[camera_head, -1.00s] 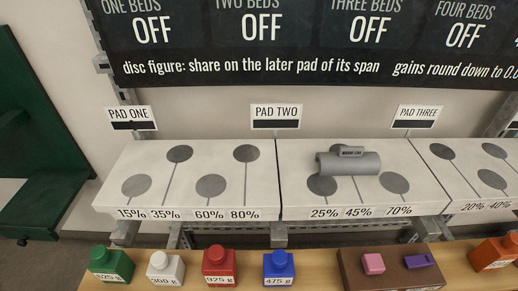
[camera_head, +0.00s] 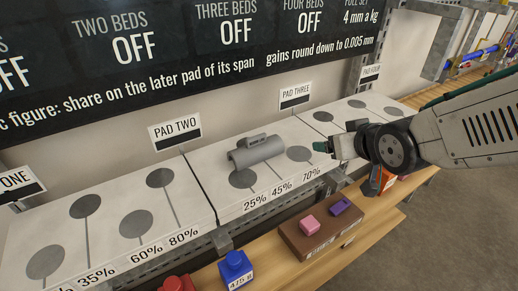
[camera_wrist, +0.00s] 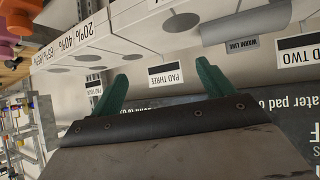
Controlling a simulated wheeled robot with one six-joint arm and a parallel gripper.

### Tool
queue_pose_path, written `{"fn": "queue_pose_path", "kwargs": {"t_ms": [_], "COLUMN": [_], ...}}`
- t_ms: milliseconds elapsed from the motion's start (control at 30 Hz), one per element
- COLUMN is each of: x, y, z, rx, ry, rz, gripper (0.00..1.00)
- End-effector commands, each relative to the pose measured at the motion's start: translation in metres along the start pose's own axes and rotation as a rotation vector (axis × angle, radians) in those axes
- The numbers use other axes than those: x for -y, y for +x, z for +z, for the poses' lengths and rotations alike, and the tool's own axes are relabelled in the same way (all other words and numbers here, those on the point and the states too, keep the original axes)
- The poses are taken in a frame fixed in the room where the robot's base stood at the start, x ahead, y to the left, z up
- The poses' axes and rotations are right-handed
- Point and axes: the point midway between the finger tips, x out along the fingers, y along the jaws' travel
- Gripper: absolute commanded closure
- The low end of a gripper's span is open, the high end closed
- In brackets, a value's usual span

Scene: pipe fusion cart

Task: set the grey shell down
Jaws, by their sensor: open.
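The grey shell (camera_head: 258,153) is a half-pipe with a handle on top. In the wrist view the shell (camera_wrist: 228,30) shows upside down, with a "WARM LINE" label. My gripper (camera_head: 324,147) is right of the shell, apart from it, near the slab's right end. Its green fingers (camera_wrist: 163,82) are spread with nothing between them.
A brown block (camera_head: 295,240) with a pink piece (camera_head: 310,225) and a purple piece (camera_head: 340,207) stands on the wooden shelf in front. Blue (camera_head: 235,268) and red (camera_head: 177,284) weights stand to its left. The dark board (camera_head: 200,50) rises behind the slabs.

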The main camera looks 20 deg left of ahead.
Motion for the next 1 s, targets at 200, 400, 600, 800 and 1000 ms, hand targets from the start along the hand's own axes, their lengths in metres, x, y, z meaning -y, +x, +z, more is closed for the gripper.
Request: {"fn": "queue_pose_path", "kwargs": {"t_ms": [200,400,600,800,1000], "x": [0.102,0.137,0.145,0.156,0.163], "y": [0.052,0.063,0.082,0.106,0.126], "z": [-0.015,-0.019,-0.026,-0.035,-0.043], "rx": [-0.244,-0.335,-0.342,-0.342,-0.342], "ry": [-0.086,-0.098,-0.099,-0.099,-0.098], "rz": [-0.204,-0.278,-0.282,-0.281,-0.28], "gripper": [0.2,0.2,0.2,0.2,0.2]}}
